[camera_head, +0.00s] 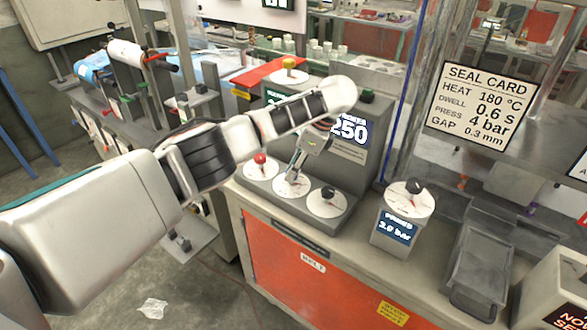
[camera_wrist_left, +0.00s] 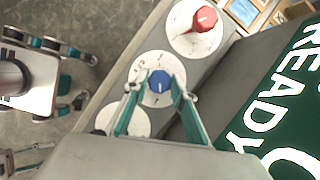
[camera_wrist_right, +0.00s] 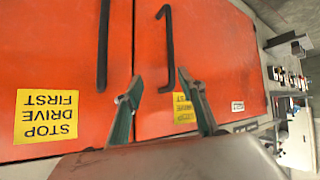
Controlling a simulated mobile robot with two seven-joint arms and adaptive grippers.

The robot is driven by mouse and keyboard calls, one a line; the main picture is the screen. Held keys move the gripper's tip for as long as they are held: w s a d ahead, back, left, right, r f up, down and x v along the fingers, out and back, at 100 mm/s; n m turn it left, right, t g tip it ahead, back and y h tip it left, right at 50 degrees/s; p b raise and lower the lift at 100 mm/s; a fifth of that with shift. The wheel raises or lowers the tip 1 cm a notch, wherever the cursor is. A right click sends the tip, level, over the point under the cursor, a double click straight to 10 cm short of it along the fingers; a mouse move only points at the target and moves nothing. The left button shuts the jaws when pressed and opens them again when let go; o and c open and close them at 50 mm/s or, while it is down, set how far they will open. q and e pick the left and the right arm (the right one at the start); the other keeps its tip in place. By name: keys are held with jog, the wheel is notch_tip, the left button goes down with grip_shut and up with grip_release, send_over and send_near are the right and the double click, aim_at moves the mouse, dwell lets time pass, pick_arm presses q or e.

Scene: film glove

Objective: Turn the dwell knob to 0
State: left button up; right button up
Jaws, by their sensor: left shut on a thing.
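The blue knob (camera_wrist_left: 160,82) stands on the middle white dial (camera_head: 291,184) of a row of three on the grey control box. My left gripper (camera_head: 294,174) reaches down over this dial, and its fingers are shut on the blue knob, one on each side. In the left wrist view the dial's scale (camera_wrist_left: 150,64) partly shows; its numbers are too small to read. The red knob (camera_head: 260,158) and the black knob (camera_head: 328,193) stand on the dials either side. My right gripper (camera_wrist_right: 160,90) is open and empty before orange cabinet doors.
A pressure unit (camera_head: 396,227) reading about 2.0 bar, with its own black knob (camera_head: 414,186), stands to the right. A seal card (camera_head: 484,107) lists dwell 0.6 s. A grey tray (camera_head: 480,265) is at the right. A display (camera_head: 350,130) shows 250.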

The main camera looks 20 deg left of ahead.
pick_arm(q)
jog(key=o, duration=1.1)
jog(key=v, duration=1.2)
jog(key=shift+a, duration=0.1)
